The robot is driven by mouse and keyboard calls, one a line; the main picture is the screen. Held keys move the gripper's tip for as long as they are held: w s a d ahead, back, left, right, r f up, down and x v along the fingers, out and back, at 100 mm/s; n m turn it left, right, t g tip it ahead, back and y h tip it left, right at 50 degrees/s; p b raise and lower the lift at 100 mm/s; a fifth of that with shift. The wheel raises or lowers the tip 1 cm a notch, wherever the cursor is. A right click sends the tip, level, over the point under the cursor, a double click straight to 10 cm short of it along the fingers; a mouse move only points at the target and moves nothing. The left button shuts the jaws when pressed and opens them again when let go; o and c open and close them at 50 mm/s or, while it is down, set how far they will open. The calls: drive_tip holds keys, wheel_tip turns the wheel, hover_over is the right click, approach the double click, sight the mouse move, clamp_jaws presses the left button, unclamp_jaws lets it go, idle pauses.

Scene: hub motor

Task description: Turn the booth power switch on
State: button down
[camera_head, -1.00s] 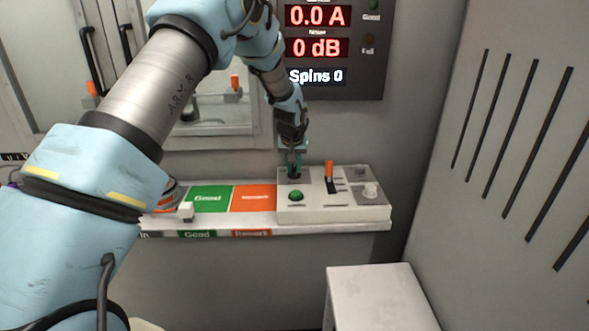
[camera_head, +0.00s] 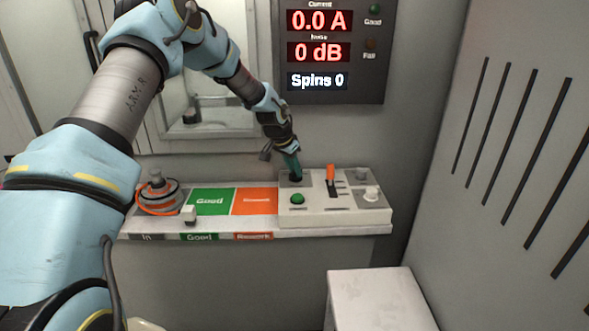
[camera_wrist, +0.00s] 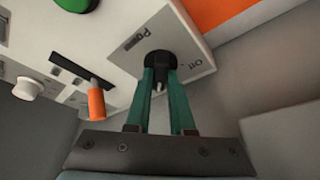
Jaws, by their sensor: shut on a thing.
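The booth power switch is a small black rotary knob on the light control box (camera_head: 330,218). In the head view my gripper (camera_head: 294,168) comes down on the box's back left corner, tilted, and mostly hides the knob. I cannot tell the knob's exact setting. The display (camera_head: 333,50) above reads 0.0 A, 0 dB and Spins 0.
On the box are a green button (camera_head: 297,198), an orange lever (camera_head: 331,175) and a pale knob (camera_head: 371,193). Left of it lie an orange mat (camera_head: 253,201) and a green mat (camera_head: 210,202), then a hub motor (camera_head: 158,196) with an orange cable. A white stool (camera_head: 378,298) stands in front.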

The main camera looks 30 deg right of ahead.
idle(0.4)
drive_tip(key=c, duration=0.8)
unclamp_jaws()
drive_tip(key=b+v, duration=0.2)
drive_tip(key=v, duration=0.9)
drive_tip(key=shift+w+d+f, duration=0.1)
